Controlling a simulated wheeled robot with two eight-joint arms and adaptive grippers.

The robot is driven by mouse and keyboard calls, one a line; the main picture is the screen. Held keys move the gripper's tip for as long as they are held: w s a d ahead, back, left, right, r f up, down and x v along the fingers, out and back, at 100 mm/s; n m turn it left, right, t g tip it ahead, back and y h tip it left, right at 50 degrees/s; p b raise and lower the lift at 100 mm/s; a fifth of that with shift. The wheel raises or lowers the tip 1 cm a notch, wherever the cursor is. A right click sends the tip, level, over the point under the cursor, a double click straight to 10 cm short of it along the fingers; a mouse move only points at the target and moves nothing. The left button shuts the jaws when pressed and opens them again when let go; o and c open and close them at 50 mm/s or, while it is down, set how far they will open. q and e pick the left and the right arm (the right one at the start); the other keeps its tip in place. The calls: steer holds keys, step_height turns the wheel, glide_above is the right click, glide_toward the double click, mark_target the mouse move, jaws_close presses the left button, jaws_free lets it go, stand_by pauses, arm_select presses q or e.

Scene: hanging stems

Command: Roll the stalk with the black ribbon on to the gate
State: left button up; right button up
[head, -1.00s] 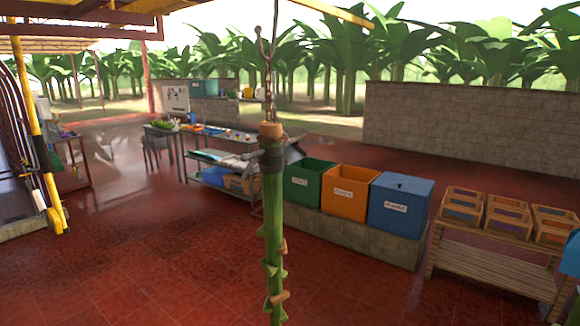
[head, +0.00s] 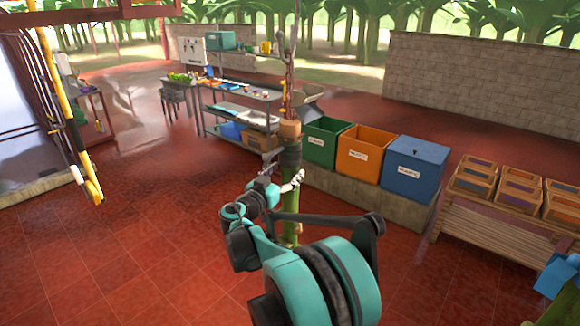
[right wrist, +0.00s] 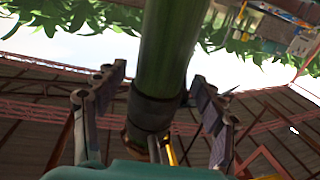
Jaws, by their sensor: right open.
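The green stalk (head: 291,228) hangs upright from a chain (head: 296,50), with a brown cut top. A dark band, apparently the black ribbon (head: 290,146), wraps it just below that top. The band also shows in the right wrist view (right wrist: 153,110). My left gripper is not in view. I cannot make out the gate.
Green (head: 323,140), orange (head: 363,150) and blue (head: 415,170) bins stand on a ledge behind the stalk. A slatted bench (head: 490,235) with wooden crates is at right. A metal table (head: 240,115) stands behind. The red floor at left is clear.

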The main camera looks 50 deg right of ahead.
steer(key=shift+w+d, duration=0.15)
steer(key=shift+d, duration=0.6)
steer(key=shift+w+d, duration=0.15)
steer(key=shift+d, duration=0.6)
